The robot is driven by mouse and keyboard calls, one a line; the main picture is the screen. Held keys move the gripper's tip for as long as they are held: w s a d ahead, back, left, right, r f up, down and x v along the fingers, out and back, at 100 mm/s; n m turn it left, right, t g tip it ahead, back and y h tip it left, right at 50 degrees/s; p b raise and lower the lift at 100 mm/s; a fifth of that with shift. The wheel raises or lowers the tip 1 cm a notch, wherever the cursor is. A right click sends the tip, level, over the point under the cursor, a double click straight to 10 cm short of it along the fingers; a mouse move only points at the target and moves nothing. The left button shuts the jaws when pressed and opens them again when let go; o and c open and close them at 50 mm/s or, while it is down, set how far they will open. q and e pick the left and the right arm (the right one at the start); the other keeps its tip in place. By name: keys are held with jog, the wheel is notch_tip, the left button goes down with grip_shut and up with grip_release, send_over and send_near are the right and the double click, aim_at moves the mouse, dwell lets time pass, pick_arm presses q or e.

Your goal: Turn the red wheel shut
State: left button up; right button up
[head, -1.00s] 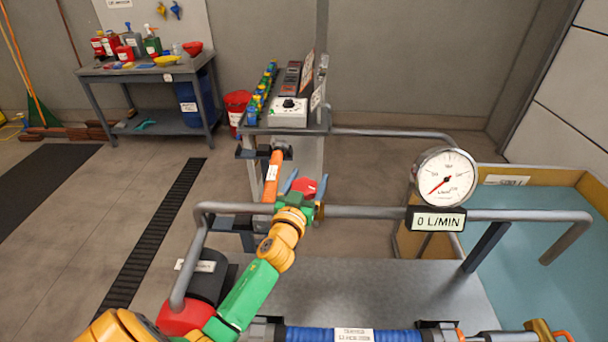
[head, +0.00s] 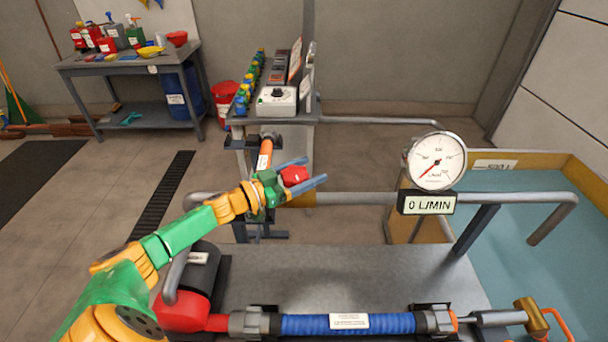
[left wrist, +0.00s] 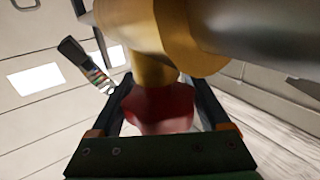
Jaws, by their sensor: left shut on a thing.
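The red wheel (head: 294,175) sits on a brass valve in the grey pipe, at the middle of the head view. My left gripper (head: 315,170) reaches it from the left, its two blue-grey fingers pointing right on either side of the wheel. It is shut on the wheel. In the left wrist view the red wheel (left wrist: 160,108) lies between the fingers, in front of the brass valve body (left wrist: 153,72). Part of the wheel and valve is hidden by the gripper. The round gauge (head: 437,161) stands above a display (head: 427,203) reading 0 L/MIN. My right gripper is out of view.
A grey bench (head: 350,270) carries a blue hose (head: 345,324) along its front. A control box (head: 276,100) stands behind the valve. A water tank (head: 560,235) is at the right. A cluttered worktable (head: 125,66) stands at the back left.

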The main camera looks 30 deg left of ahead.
aim_at(283, 183)
pick_arm(q)
jog(key=shift+s+d+f+m+h, duration=0.1)
jog(key=shift+d+f+m+h, duration=0.15)
jog(key=shift+h, duration=0.25)
jog(key=o, duration=1.2)
jog(key=shift+w, duration=0.3)
jog(key=b+v, duration=0.1)
jog(key=v, duration=0.4)
jog(key=shift+s+a, duration=0.15)
jog(key=shift+s, duration=0.15)
jog(key=shift+s+a+r, duration=0.1)
jog(key=shift+s+a, duration=0.25)
jog(key=shift+s, duration=0.25)
